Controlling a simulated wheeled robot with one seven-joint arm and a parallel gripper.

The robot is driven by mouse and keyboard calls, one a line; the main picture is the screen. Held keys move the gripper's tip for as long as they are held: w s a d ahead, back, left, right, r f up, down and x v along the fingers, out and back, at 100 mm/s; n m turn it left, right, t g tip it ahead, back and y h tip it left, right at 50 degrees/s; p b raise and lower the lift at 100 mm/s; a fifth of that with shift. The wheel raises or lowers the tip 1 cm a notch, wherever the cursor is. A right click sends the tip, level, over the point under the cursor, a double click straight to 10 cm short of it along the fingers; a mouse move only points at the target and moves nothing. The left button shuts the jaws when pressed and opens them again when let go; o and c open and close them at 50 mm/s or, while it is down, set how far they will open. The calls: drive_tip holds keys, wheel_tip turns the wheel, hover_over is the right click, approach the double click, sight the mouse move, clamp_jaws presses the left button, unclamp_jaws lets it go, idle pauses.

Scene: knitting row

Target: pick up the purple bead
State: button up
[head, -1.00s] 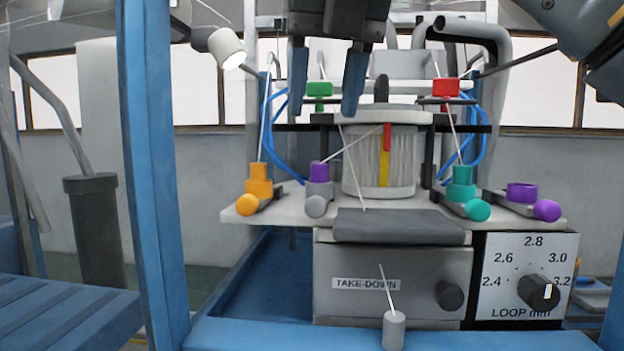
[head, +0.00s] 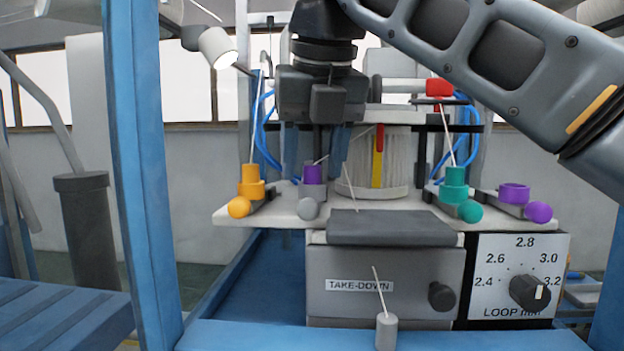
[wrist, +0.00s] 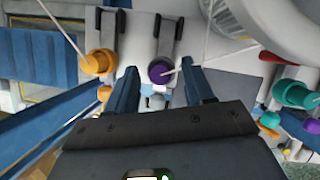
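The purple bead (head: 312,174) sits upright on a grey holder (head: 312,190) with a grey ball in front, at the left of the white shelf (head: 385,206). A thin white thread runs from it up to the right. My gripper (head: 314,146) hangs pointing down just above it in the head view. In the wrist view the purple bead (wrist: 161,72) shows between the tips of my two blue fingers (wrist: 162,78), with space on both sides. The fingers are open and hold nothing. I cannot tell if the tips reach down to the bead's height.
An orange bead (head: 250,182) stands to the left, a teal one (head: 454,184) to the right. A low purple ring (head: 514,193) sits in the far right holder. A white yarn cone (head: 400,155) stands close on the right. A blue post (head: 143,170) rises at left.

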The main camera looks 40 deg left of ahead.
clamp_jaws()
drive_tip(key=shift+r, duration=0.2)
idle(0.3)
drive_tip(key=shift+r, duration=0.3)
drive_tip(key=r, duration=0.3)
drive_tip(key=shift+w+d+r, duration=0.1)
drive_tip(key=shift+d+r, duration=0.2)
drive_tip(key=shift+d, duration=0.05)
drive_tip(key=d+r+b, duration=0.1)
drive_tip(key=d+r, duration=0.5)
drive_tip(key=d, duration=0.5)
drive_tip(key=shift+w+r, duration=0.25)
drive_tip(key=shift+w, duration=0.1)
